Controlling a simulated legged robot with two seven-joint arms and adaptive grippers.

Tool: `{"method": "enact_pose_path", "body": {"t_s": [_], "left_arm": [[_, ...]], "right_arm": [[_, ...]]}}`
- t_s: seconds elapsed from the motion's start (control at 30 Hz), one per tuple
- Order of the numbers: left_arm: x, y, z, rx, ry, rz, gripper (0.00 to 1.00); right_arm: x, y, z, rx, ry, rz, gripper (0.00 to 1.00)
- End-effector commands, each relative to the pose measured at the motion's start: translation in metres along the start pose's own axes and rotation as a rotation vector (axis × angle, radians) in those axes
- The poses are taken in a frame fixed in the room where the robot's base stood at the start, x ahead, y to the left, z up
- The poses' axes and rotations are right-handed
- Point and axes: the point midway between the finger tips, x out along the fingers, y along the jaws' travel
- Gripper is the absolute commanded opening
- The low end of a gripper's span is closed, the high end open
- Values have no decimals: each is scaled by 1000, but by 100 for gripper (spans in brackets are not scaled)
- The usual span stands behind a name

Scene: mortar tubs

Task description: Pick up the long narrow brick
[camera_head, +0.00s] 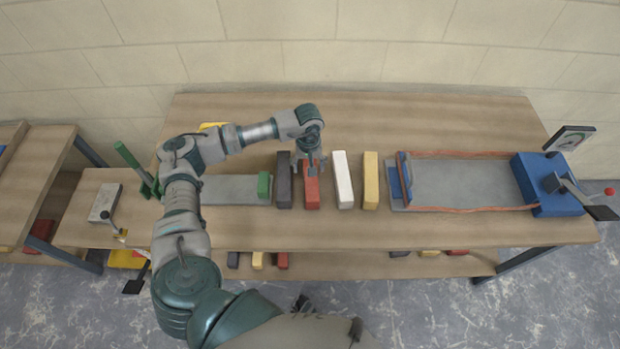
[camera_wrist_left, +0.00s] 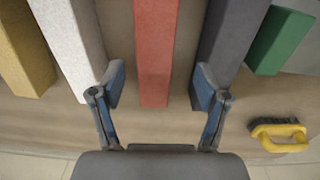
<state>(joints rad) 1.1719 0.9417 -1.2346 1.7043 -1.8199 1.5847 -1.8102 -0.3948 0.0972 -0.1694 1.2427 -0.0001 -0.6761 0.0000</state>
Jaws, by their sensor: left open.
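Several bricks lie side by side on the workbench: a dark grey brick (camera_head: 284,182), a red brick (camera_head: 312,194), a white brick (camera_head: 343,180) and a yellow brick (camera_head: 371,182). They look similar in length, and I cannot tell for sure which is the long narrow one. My left gripper (camera_head: 309,164) is over the far end of the red brick. In the left wrist view its open fingers (camera_wrist_left: 158,88) stand on either side of the red brick (camera_wrist_left: 156,45), with gaps showing. I cannot tell their height above the bench. My right gripper is out of view.
A green-ended grey tray (camera_head: 235,190) lies left of the bricks. A blue-ended grey frame (camera_head: 460,184) with a lever lies right. A yellow-handled brush (camera_wrist_left: 280,134) shows in the wrist view. The bench (camera_head: 430,118) is clear behind the bricks.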

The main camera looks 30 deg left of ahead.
Motion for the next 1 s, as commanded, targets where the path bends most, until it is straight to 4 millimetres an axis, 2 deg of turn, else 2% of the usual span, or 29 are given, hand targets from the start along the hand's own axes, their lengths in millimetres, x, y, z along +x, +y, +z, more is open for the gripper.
{"method": "enact_pose_path", "body": {"t_s": [0.2,0.37,0.5,0.67,0.7,0.73,1.0], "left_arm": [[20,5,4,3,0,-4,75],[45,6,4,2,1,-4,75],[54,4,2,2,2,0,75],[55,2,1,2,1,1,75],[55,2,0,2,0,1,72],[56,2,0,2,0,1,65],[55,3,1,1,0,-1,0]], "right_arm": [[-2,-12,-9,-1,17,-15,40],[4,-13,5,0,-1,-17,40],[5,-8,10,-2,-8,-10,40],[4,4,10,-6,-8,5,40],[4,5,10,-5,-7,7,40],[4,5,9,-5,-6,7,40],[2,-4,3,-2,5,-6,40]]}}
